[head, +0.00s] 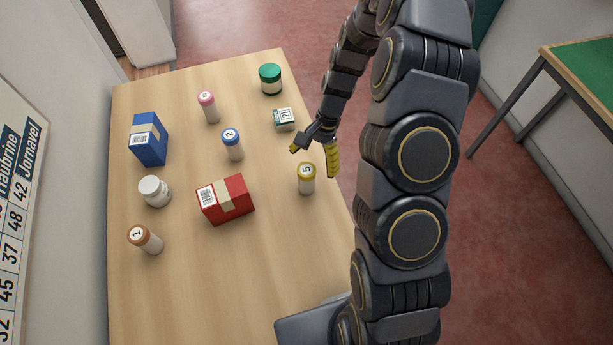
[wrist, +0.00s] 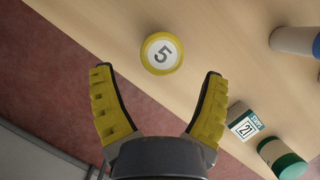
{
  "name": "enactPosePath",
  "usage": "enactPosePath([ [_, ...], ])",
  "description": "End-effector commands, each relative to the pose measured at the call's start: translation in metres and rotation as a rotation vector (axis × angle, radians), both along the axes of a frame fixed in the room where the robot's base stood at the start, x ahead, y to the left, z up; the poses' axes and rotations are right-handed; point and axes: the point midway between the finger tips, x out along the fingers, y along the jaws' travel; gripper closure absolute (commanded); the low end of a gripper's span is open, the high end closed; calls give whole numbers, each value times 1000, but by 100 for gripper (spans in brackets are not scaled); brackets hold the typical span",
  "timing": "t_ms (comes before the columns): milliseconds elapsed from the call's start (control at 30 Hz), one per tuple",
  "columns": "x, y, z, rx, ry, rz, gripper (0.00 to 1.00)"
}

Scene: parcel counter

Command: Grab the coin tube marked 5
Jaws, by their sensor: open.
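The coin tube marked 5 (head: 306,179) stands upright near the right edge of the counter, with a yellow top and a pale body. In the wrist view its yellow cap with the 5 (wrist: 162,54) shows from above, beyond the fingertips and roughly centred between them. My gripper (head: 312,160) has yellow fingers spread apart. It is just behind the tube in the head view, and nothing is between the fingers. The open fingers also show in the wrist view (wrist: 157,75). The tube is apart from both fingers there.
A small box marked 21 (head: 284,119) and a green-lidded jar (head: 270,79) stand behind. A blue-topped tube marked 2 (head: 232,144) and a red box (head: 225,199) stand left of the tube. A pink-topped tube (head: 208,107), blue box (head: 149,139), white jar (head: 154,191) and orange-topped tube marked 1 (head: 146,239) stand farther left. The front counter is clear.

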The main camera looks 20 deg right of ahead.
Motion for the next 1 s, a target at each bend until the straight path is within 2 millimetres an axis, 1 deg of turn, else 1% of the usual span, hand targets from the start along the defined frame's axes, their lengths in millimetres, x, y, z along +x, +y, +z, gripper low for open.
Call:
enactPosePath([
  [133, -9, 13, -18, 4, 11, 5, 24],
  [200, -11, 16, -28, 2, 8, 3, 24],
  [300, -13, 19, -37, 2, 7, 4, 24],
  [533, -13, 19, -38, 0, 3, 3, 25],
  [567, -13, 19, -38, 0, 3, 3, 37],
  [600, -13, 19, -38, 0, 3, 3, 54],
  [700, -13, 19, -38, 0, 3, 3, 91],
  [1000, -12, 19, -38, 1, 2, 3, 92],
])
